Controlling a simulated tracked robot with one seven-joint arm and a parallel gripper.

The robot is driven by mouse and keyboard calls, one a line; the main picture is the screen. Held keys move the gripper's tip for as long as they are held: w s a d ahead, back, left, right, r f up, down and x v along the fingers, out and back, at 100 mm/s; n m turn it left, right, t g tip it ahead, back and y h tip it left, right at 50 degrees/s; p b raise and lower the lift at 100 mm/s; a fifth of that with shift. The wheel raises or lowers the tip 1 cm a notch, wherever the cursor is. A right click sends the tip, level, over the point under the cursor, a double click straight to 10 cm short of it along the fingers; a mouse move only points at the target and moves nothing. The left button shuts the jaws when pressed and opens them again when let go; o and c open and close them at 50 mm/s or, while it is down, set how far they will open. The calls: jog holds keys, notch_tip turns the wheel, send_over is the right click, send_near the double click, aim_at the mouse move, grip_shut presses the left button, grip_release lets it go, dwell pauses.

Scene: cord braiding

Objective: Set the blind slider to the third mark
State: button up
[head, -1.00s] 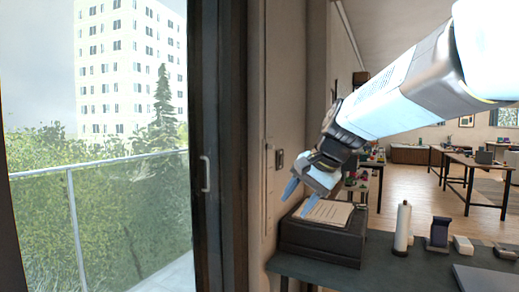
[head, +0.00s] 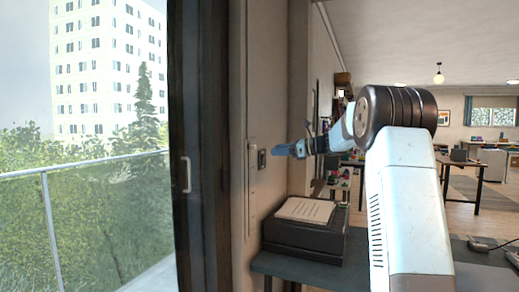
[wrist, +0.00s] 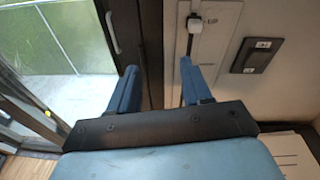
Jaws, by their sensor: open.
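The blind slider is a pale upright panel on the wall beside the door, seen in the head view (head: 252,190) and in the wrist view (wrist: 213,42). It has a dark narrow slot. In the wrist view a small white knob (wrist: 194,23) sits at the slot's upper end as pictured. I cannot make out the marks. My gripper (head: 280,150) points left toward the wall, open and empty. In the wrist view its blue fingers (wrist: 160,68) are apart. The right fingertip overlaps the slot below the knob, and the knob lies outside the jaws. Contact cannot be told.
A dark wall switch (head: 262,159) is right of the slider. A black box (head: 303,240) with papers (head: 305,210) on top stands below my gripper on a dark table (head: 285,264). The glass door's handle (head: 187,174) is to the left.

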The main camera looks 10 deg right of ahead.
jog(key=m+t+y, duration=0.1)
jog(key=m, duration=0.1)
send_near(252, 147)
jog(key=w+x, duration=0.1)
jog(key=x, duration=0.7)
jog(key=shift+d, duration=0.25)
grip_shut()
dwell(0.4)
